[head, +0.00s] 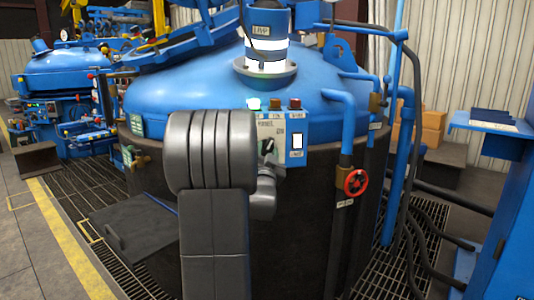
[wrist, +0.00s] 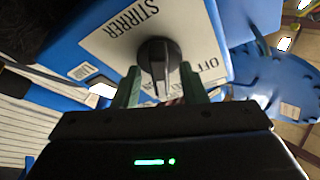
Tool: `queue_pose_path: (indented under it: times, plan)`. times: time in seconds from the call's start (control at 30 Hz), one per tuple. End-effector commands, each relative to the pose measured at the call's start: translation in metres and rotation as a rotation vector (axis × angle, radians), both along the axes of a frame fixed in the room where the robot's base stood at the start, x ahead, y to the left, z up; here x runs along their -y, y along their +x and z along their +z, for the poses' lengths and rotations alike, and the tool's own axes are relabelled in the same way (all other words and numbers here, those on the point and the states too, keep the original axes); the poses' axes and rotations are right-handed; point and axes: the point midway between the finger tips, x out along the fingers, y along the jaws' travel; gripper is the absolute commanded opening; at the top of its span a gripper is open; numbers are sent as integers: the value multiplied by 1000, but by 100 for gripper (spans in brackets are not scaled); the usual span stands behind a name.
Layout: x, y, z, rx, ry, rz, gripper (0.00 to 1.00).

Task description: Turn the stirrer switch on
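The stirrer switch is a black rotary knob (wrist: 158,60) on a white plate marked STIRRER and OFF, on a blue box, in the wrist view. Its raised grip points toward my gripper, with the OFF mark off to the right. The knob (head: 267,146) also shows in the head view, on the front of the blue control box (head: 283,157). My gripper (wrist: 160,80) has its two green fingers apart, one on each side of the knob's grip. I cannot tell whether they touch it.
A lit lamp (head: 267,55) stands on top. A blue pipe with a red valve wheel (head: 355,182) is right of the box. A blue desk (head: 497,122) stands farther right; floor grating (head: 95,185) lies left.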

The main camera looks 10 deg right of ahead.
Motion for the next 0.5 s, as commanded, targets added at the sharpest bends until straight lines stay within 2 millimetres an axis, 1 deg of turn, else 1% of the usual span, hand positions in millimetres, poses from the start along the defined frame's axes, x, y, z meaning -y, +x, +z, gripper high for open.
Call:
queue_pose_path:
  times: [0.1,0.33,0.37,0.5]
  plan:
    - [1,3,1,1,0,0,38]
    - [1,4,1,0,0,0,38]
    - [1,4,1,0,0,0,34]
    - [1,4,1,0,0,0,7]
